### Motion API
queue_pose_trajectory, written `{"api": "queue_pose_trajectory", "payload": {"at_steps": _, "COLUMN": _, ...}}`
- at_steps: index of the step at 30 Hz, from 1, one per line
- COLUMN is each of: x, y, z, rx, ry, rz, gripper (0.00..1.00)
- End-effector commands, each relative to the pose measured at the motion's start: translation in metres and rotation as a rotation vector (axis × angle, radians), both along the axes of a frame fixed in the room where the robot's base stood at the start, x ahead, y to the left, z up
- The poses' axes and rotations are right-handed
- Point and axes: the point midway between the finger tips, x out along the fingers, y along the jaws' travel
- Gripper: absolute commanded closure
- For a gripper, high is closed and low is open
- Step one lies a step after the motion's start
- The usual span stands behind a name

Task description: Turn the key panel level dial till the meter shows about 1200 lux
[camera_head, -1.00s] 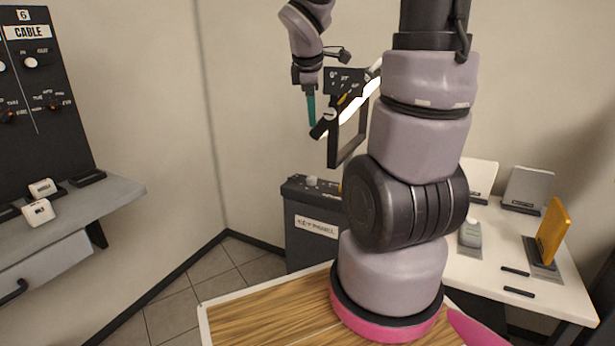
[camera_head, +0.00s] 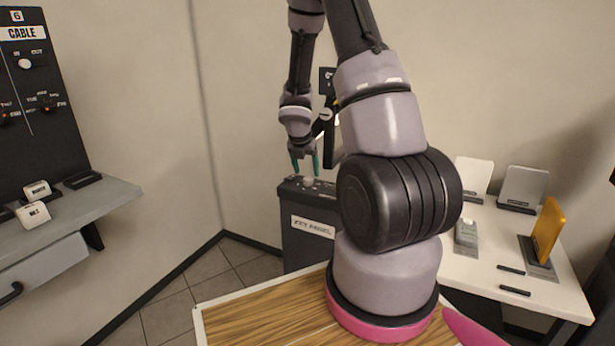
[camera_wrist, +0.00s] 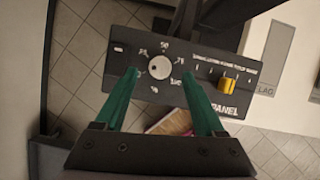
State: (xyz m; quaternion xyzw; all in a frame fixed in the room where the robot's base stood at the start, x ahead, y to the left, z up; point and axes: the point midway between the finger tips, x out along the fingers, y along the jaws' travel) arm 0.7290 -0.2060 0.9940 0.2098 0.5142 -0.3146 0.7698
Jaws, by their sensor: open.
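The key panel (camera_head: 312,227) is a dark grey pedestal in the head view, with its controls on the top face. In the wrist view its black control plate (camera_wrist: 205,60) shows a round white dial (camera_wrist: 159,68) with numbers around it and a yellow knob (camera_wrist: 228,84) to the right. My gripper (camera_head: 304,172) is open, with teal fingers pointing down just above the panel top. In the wrist view the dial lies between and a little beyond the fingertips of my gripper (camera_wrist: 160,78), and I see no contact. I cannot make out a lux meter reading.
A white table (camera_head: 480,262) at right holds a grey handset (camera_head: 466,234) and a yellow panel on a stand (camera_head: 547,232). A cable board (camera_head: 38,110) and grey shelf (camera_head: 90,205) stand at left. A dark frame rises behind the key panel, close to my arm.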

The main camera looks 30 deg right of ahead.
Motion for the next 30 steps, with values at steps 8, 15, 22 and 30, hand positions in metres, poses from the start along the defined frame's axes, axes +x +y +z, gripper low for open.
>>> {"api": "queue_pose_trajectory", "payload": {"at_steps": 8, "x": 0.009, "y": -0.009, "z": -0.029, "rx": 0.000, "ry": 0.000, "rz": -0.001, "gripper": 0.29}}
{"api": "queue_pose_trajectory", "payload": {"at_steps": 15, "x": 0.010, "y": -0.009, "z": -0.032, "rx": 0.000, "ry": -0.002, "rz": -0.001, "gripper": 0.29}}
{"api": "queue_pose_trajectory", "payload": {"at_steps": 22, "x": 0.010, "y": -0.009, "z": -0.032, "rx": 0.000, "ry": -0.001, "rz": -0.002, "gripper": 0.82}}
{"api": "queue_pose_trajectory", "payload": {"at_steps": 30, "x": 0.010, "y": -0.009, "z": -0.032, "rx": 0.000, "ry": -0.001, "rz": -0.010, "gripper": 1.00}}
